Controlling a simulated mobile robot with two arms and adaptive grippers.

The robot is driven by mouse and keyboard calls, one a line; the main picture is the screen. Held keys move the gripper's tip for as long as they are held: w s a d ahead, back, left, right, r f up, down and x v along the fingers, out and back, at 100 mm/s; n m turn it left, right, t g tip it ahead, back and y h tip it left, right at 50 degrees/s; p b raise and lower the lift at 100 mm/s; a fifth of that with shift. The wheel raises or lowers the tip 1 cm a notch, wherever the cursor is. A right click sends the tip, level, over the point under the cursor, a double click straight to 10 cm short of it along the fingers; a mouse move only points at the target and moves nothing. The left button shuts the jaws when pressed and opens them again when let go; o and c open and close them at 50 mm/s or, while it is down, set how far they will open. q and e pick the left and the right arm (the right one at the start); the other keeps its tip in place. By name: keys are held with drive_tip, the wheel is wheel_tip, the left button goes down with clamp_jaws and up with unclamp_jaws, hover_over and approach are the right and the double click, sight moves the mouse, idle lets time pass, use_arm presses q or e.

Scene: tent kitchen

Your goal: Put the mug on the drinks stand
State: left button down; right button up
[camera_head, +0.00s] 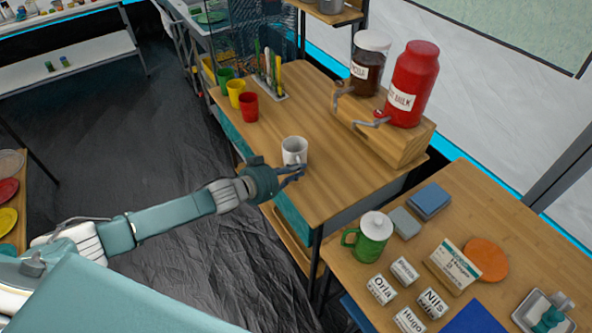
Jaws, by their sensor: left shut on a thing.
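The white mug (294,148) is upright at the near edge of the wooden-topped drinks stand (322,199), in the middle of the view. My left gripper (297,174) is shut on the mug from its near side, low on its body. The mug is over the wooden top; I cannot tell whether its base touches the wood. The gripper hides part of the mug's lower side. My right gripper is not in view.
A wooden riser (392,145) holds a red dispenser (412,85) and a dark one (369,64).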

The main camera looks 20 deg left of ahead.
use_arm(q)
drive_tip(key=shift+f, duration=0.15)
drive_tip(key=c, duration=1.8)
unclamp_jaws()
drive_tip(key=shift+o, duration=0.2)
drive_tip(key=shift+s, duration=0.1)
drive_tip(key=b+v, duration=0.1)
drive_tip(key=v, duration=1.1)
